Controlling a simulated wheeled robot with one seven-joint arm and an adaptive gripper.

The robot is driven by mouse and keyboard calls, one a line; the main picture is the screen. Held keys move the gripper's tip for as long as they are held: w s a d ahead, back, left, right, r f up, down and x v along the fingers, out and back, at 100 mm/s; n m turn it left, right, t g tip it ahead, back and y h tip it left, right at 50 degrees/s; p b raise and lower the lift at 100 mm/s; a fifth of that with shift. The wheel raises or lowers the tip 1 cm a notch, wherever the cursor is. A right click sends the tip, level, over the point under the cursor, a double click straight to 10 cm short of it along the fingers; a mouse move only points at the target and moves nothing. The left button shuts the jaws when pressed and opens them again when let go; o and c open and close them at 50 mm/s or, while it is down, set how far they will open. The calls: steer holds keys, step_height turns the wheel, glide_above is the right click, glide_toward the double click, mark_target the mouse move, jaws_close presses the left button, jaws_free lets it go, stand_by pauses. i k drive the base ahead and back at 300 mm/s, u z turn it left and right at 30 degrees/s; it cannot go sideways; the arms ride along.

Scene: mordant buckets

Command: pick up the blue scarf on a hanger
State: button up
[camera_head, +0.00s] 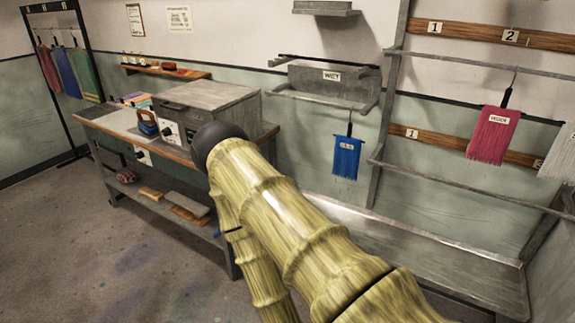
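A blue scarf (347,157) with a fringe and a small label hangs from a dark hanger (349,127) below the grey rack marked "WET" (330,91), just right of the picture's middle. Another blue scarf (66,72) hangs among several scarves on a dark stand at the far left. My own arm, with a bamboo-like surface, crosses the lower middle, left of and below the scarf under the rack. My gripper is not in view.
A workbench (180,155) with a grey metal box (205,95) stands left of my arm. A metal trough (440,250) runs along the wall below the scarf. Pink (493,135) and grey (560,154) scarves hang at right. Open floor (60,240) lies at left.

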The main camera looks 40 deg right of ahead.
mark_target(347, 149)
steer(key=u, duration=0.55)
steer(key=i, duration=1.85)
steer(key=z, duration=1.4)
steer(key=i, duration=0.9)
steer(key=z, duration=0.95)
